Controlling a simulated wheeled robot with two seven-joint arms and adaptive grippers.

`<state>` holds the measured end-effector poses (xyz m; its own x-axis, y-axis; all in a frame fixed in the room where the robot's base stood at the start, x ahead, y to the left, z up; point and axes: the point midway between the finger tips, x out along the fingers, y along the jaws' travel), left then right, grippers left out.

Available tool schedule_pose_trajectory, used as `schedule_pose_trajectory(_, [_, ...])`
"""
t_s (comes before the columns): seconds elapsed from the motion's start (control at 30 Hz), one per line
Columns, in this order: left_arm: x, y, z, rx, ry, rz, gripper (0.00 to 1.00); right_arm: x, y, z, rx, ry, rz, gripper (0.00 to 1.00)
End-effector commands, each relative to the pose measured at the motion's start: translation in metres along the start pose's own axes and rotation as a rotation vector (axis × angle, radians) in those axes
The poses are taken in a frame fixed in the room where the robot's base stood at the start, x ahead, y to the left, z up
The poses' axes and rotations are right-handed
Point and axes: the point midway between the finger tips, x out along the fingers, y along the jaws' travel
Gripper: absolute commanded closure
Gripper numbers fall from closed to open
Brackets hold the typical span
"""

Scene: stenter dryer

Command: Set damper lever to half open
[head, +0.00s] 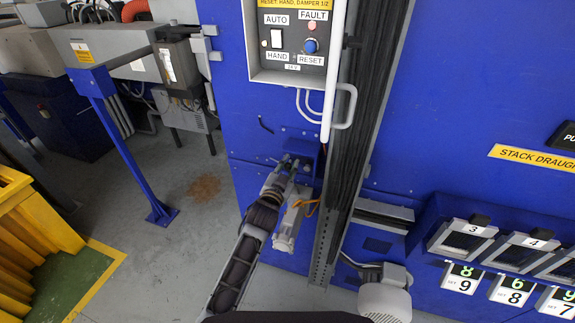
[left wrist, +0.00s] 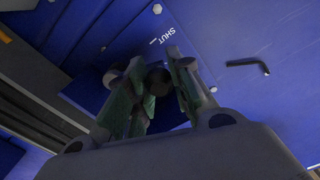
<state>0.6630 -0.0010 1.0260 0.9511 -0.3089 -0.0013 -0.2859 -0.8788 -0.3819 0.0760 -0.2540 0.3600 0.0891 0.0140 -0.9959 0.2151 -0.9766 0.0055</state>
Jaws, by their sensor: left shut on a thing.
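The rest of the lever is hidden by the fingers and the gripper body. A white SHUT mark (left wrist: 168,35) with a short line is on the panel just beyond the fingers. I cannot read the lever's angle. My right gripper is not in view.
A grey vertical rail (head: 362,130) stands close right. Floor to the left is clear up to a blue post (head: 126,145).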

Motion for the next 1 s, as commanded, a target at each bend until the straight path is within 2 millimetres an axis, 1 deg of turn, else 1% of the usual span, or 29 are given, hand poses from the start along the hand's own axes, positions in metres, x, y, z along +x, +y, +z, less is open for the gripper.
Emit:
schedule_pose_trajectory(0.03, [0.000, -0.001, -0.005, 0.025, 0.002, 0.000, 1.00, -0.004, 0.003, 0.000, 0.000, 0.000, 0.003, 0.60])
schedule_pose_trajectory(0.3, [0.000, 0.000, -0.010, 0.114, 0.003, 0.000, 1.00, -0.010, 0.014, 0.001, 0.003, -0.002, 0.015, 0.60])
schedule_pose_trajectory(0.77, [0.000, 0.001, -0.011, 0.132, 0.005, -0.001, 1.00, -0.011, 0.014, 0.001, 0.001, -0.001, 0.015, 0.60])
schedule_pose_trajectory(0.8, [0.000, 0.001, -0.011, 0.132, 0.005, -0.001, 0.74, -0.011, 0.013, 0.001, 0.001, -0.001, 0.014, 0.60])
schedule_pose_trajectory(0.93, [0.000, 0.001, -0.010, 0.132, 0.004, -0.001, 0.58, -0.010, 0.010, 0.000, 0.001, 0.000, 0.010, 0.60])
schedule_pose_trajectory(0.97, [0.000, 0.001, -0.010, 0.132, 0.003, -0.001, 0.55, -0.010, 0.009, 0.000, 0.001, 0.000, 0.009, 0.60])
schedule_pose_trajectory(1.0, [0.000, 0.001, -0.010, 0.132, 0.003, -0.001, 0.55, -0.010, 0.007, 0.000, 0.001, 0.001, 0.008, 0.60])
